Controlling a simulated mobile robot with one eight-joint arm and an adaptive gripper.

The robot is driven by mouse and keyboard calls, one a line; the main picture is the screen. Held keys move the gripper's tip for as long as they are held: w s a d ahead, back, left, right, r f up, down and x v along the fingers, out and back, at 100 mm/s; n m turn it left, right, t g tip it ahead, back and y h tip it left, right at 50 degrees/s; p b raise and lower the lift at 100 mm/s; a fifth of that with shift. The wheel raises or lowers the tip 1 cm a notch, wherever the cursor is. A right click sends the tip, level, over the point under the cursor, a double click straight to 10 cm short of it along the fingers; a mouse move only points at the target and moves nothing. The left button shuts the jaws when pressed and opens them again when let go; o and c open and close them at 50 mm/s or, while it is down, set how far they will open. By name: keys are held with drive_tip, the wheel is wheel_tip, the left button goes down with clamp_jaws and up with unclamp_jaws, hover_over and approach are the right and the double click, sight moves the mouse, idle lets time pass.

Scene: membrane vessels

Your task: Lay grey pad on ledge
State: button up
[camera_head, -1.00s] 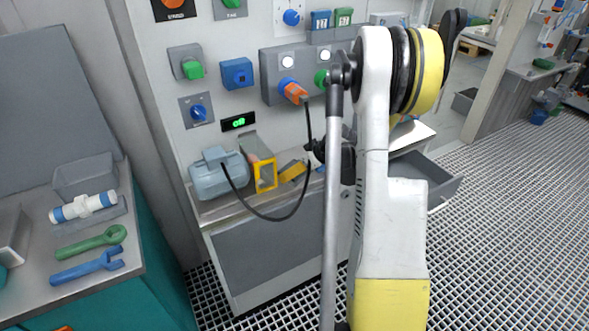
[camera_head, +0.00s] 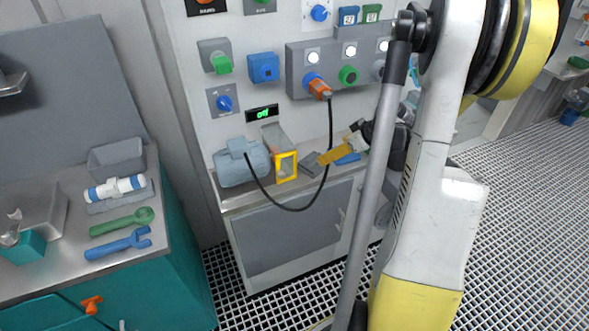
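A small dark grey flat piece (camera_head: 310,163), which looks like the grey pad, is on the grey ledge (camera_head: 240,199) below the control panel. It lies between the yellow-framed box and a yellow piece (camera_head: 336,153). My gripper (camera_head: 354,141) is at the right end of the ledge, beside the upper right end of the yellow piece. My arm hides much of the gripper. I cannot tell whether it is open or shut, or whether it holds the yellow piece.
A blue-grey canister (camera_head: 240,166) and a yellow-framed box (camera_head: 286,167) stand on the ledge's left. A black cable (camera_head: 300,208) loops from the orange plug (camera_head: 319,89) across the ledge front. A blue piece (camera_head: 348,159) lies near my gripper. A workbench (camera_head: 75,262) stands left.

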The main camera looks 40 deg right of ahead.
drive_tip(key=a+r+g, duration=0.1)
drive_tip(key=a+r, duration=0.4)
drive_tip(key=a, duration=0.5)
drive_tip(key=a+r, duration=0.5)
drive_tip(key=a, duration=0.4)
drive_tip(key=s+a+r+m, duration=0.1)
drive_tip(key=s+a, duration=0.5)
drive_tip(key=a, duration=0.2)
drive_tip(key=s+a+r+h, duration=0.1)
drive_tip(key=s+a+r, duration=0.1)
drive_tip(key=s+a, duration=0.4)
drive_tip(key=a, duration=0.2)
drive_tip(key=shift+s+a+r+m, duration=0.2)
drive_tip(key=shift+a+m, duration=0.1)
drive_tip(key=shift+m, duration=0.1)
drive_tip(key=shift+w+d, duration=0.1)
